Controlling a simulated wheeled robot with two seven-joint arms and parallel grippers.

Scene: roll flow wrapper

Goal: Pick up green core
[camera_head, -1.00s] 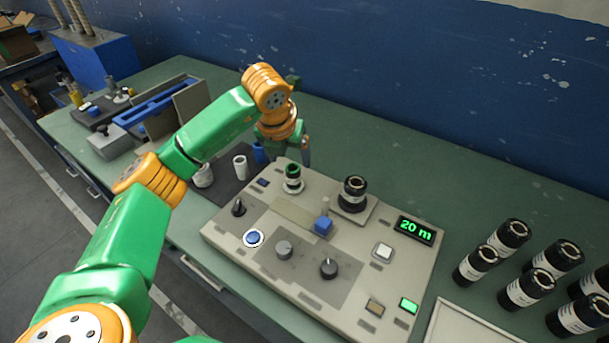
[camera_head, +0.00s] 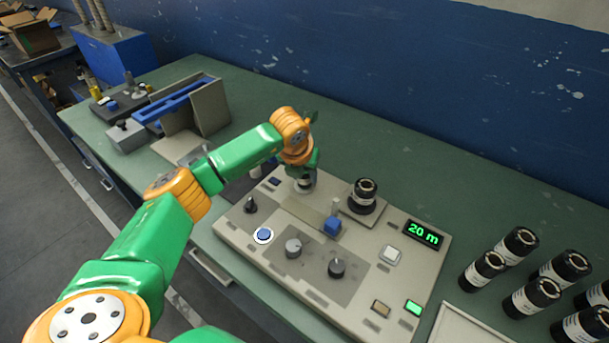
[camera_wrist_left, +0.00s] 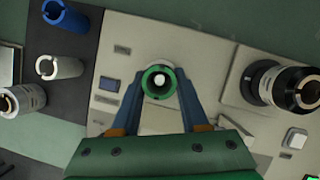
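The green core (camera_wrist_left: 151,85) stands on a pale peg on the control panel, its ring top facing the left wrist camera. In that view my left gripper (camera_wrist_left: 160,82) is open, with one blue finger on each side of the core and very close to its wall. I cannot tell whether the fingers touch it. In the head view my left gripper (camera_head: 304,181) is down over the core's place on the panel and hides most of it. My right gripper is not in view.
A blue core (camera_wrist_left: 65,17) and a white core (camera_wrist_left: 60,68) stand on a dark mat. Several black rolls stand at right.

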